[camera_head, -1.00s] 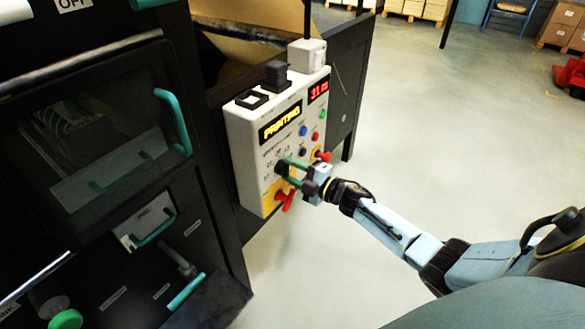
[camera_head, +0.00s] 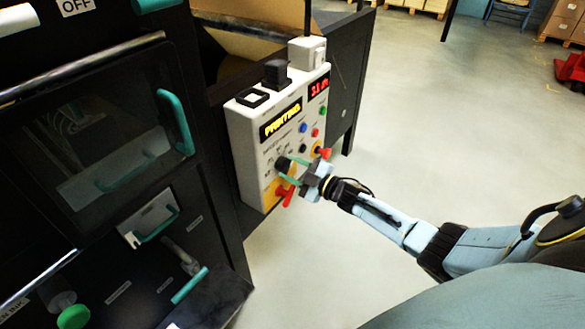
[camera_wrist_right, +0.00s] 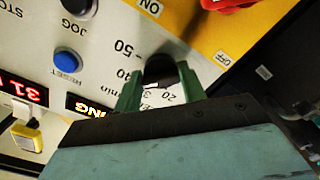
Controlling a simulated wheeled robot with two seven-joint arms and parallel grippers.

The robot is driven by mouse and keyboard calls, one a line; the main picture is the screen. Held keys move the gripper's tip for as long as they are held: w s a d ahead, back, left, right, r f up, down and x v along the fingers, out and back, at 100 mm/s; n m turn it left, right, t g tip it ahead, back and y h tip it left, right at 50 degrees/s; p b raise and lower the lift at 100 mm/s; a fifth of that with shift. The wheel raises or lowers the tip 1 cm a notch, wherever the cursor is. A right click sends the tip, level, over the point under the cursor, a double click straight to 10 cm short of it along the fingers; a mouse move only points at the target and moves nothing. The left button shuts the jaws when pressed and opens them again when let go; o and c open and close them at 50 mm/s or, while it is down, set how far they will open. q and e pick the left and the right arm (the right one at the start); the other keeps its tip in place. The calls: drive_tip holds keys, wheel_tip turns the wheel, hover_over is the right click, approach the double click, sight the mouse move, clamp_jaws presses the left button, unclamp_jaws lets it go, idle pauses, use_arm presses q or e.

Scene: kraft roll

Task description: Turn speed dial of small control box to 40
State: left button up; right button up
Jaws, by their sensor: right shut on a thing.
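The small control box (camera_head: 245,140) is a pale upright panel on the right side of the dark machine. Its black speed dial (camera_head: 285,165) sits low on the face, by a yellow patch; it also shows in the right wrist view (camera_wrist_right: 160,70). Numbers including 50, 40 and 20 are printed around the dial. My right gripper (camera_head: 296,169) is shut on the dial, with its green fingers (camera_wrist_right: 160,86) on either side of it. The dial's pointer is hidden, so its exact setting cannot be read. My left gripper is not in view.
A yellow "PRINTING" display (camera_head: 281,120) and a red display (camera_head: 318,88), reading about 31, are above. Small coloured buttons and a red switch handle (camera_head: 286,194) are close to the gripper. Open grey floor (camera_head: 420,130) lies to the right.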

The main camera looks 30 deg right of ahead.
idle(0.3)
drive_tip(key=o, duration=1)
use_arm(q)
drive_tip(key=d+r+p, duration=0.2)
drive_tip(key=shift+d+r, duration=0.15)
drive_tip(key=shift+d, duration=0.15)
use_arm(e)
drive_tip(key=v, duration=1.3)
drive_tip(key=shift+s+d, duration=0.1)
drive_tip(key=shift+s, duration=0.1)
drive_tip(key=shift+f, duration=0.15)
